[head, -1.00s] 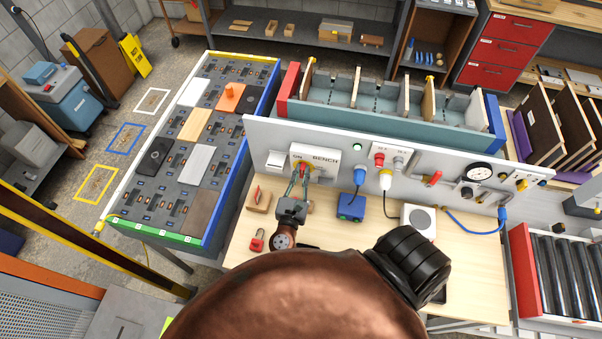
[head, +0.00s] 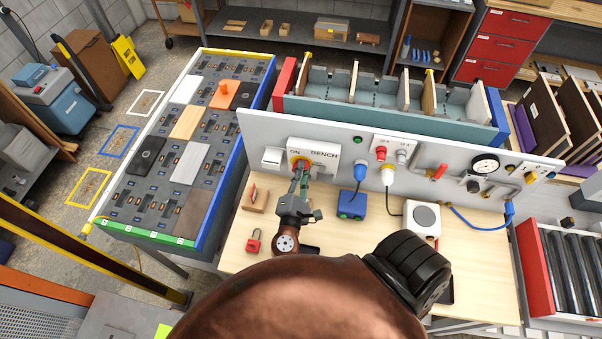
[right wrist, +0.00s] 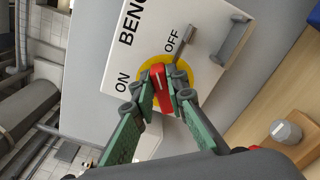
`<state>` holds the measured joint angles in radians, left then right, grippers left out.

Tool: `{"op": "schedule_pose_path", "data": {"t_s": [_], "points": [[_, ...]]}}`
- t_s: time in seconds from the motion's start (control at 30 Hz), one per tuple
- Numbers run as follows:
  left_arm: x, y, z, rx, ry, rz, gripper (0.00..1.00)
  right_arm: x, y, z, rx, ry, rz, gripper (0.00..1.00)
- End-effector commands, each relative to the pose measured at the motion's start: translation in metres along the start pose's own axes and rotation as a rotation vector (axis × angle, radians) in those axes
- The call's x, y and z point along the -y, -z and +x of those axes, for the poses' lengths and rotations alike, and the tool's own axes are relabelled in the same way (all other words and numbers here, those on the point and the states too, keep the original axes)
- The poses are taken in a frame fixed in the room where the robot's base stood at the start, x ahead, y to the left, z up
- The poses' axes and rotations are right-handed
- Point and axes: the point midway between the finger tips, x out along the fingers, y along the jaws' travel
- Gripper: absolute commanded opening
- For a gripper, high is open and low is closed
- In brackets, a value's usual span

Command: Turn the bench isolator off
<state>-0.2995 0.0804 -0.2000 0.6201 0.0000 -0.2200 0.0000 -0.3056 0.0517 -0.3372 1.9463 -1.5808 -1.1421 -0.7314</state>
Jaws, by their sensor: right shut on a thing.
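The bench isolator is a white box (head: 325,156) marked ON and BENCH on the grey upright panel. The right wrist view shows its yellow disc (right wrist: 206,72), the ON and OFF labels and a red handle (right wrist: 156,72). My right gripper (right wrist: 164,88) is shut on the red handle, one finger on each side. In the head view, my right gripper (head: 301,172) reaches up to the box and hides most of the handle. The handle's exact angle between ON and OFF is hard to tell. My left gripper is not in view.
A red padlock (head: 254,241) and a wooden block (head: 256,198) lie on the bench left of the gripper. A blue plug with its cable (head: 360,172) hangs to the right. A grey hasp (right wrist: 184,42) and handle (right wrist: 233,44) stand close to the fingers.

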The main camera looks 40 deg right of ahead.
Motion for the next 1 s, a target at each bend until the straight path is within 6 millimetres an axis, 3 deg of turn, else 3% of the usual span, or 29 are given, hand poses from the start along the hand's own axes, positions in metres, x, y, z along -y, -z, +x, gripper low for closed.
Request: {"op": "schedule_pose_path", "data": {"t_s": [0.5,1.0], "points": [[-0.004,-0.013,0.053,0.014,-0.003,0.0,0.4,0.012,0.004,0.0,0.002,0.006,0.456,0.0],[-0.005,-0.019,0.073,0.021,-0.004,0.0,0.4,0.013,0.004,0.0,0.002,0.006,0.661,0.0]]}}
